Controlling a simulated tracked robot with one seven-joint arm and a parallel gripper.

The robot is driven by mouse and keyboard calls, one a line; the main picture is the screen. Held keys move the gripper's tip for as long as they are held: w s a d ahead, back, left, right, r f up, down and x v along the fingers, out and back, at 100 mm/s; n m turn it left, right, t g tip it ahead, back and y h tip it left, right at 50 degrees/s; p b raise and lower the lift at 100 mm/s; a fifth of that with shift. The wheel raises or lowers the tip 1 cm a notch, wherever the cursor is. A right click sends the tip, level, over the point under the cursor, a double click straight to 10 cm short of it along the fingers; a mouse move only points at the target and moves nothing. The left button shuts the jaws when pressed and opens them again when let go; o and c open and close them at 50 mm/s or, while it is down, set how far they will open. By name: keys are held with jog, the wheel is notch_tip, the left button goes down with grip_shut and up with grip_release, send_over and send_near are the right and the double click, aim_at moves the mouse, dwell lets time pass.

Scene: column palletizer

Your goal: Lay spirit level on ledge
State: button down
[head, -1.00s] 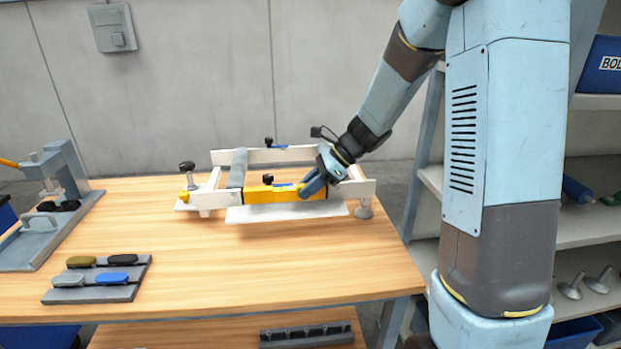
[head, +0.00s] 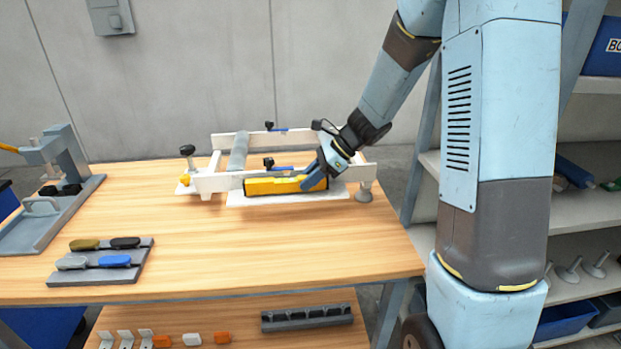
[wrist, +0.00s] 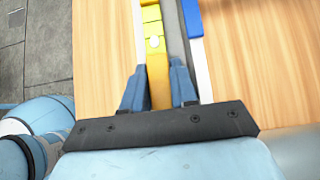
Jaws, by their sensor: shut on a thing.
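The yellow spirit level (head: 272,187) lies lengthwise along the front of the white frame, over the white ledge (head: 240,200). My gripper (head: 314,180) is shut on the level near its right end. In the wrist view the level (wrist: 153,42) runs away between the two blue fingers of my gripper (wrist: 158,78). The level looks roughly parallel to the ledge. Whether its underside touches the ledge cannot be told. The ledge's front strip and left end show, and the part behind the level is hidden.
The white frame (head: 207,184) carries a grey roller (head: 238,152) and black knobs. A tray of coloured handles (head: 100,262) sits at the table's front left, and a grey press fixture (head: 50,205) at the far left. The wooden table (head: 240,250) is clear in front.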

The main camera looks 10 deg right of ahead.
jog(key=shift+f, duration=0.35)
jog(key=c, duration=0.8)
grip_release()
jog(key=shift+w+d+r, duration=0.1)
jog(key=shift+r, duration=0.05)
jog(key=v, duration=1.3)
jog(key=shift+d, duration=0.2)
